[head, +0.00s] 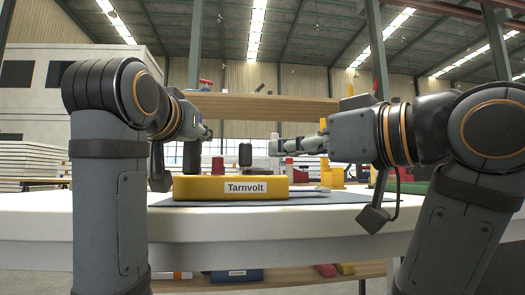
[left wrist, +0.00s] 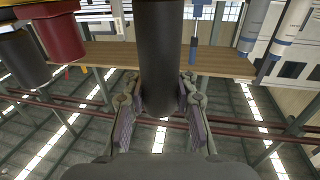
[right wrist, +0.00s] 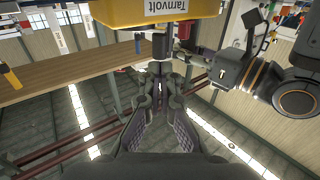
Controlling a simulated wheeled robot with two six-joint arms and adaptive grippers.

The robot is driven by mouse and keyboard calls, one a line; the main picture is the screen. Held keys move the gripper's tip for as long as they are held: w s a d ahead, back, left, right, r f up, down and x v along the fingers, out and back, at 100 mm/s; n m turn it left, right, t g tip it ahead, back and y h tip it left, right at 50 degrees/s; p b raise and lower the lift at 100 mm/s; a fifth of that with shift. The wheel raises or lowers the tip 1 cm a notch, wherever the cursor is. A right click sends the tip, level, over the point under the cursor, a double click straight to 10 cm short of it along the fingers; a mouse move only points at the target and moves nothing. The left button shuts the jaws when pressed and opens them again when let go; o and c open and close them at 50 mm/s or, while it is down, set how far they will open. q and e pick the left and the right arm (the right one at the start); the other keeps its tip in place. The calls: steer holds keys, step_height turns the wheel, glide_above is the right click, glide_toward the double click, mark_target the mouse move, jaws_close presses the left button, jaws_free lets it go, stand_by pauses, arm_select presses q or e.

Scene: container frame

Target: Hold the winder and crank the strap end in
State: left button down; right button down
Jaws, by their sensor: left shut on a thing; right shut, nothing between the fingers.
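The yellow winder (head: 235,187), labelled Tarnvolt, lies on a dark mat on the white table. It also shows at the top of the right wrist view (right wrist: 130,12). A dark upright grip (head: 192,157) stands at its left, and a dark knob (head: 245,155) stands further right. My left gripper (head: 205,131) is shut on the dark grip, which fills its fingers in the left wrist view (left wrist: 160,60). My right gripper (head: 272,147) is shut and empty beside the dark knob; its fingertips are close to the knob (right wrist: 160,45). I cannot clearly make out the strap end.
A red cylinder (head: 217,165) stands between the grip and knob. A yellow object (head: 333,172) and a small red one (head: 289,168) stand to the right. The white table (head: 400,215) has bare room at its front. A wooden shelf (head: 260,107) runs behind.

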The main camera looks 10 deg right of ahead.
mark_target(243, 152)
arm_select(q)
steer(key=shift+r, duration=0.1)
arm_select(e)
steer(key=shift+x, duration=2.55)
steer(key=shift+a, duration=0.65)
steer(key=shift+w+a, duration=0.25)
steer(key=shift+a, duration=0.4)
steer(key=shift+w+a+m+t+h, duration=0.2)
steer(key=shift+a+m+t+h, duration=0.15)
steer(key=shift+m+t+h, duration=0.45)
steer(key=shift+h, duration=0.3)
step_height(243, 152, up, 10)
arm_select(q)
steer(key=c, duration=1)
jaws_free()
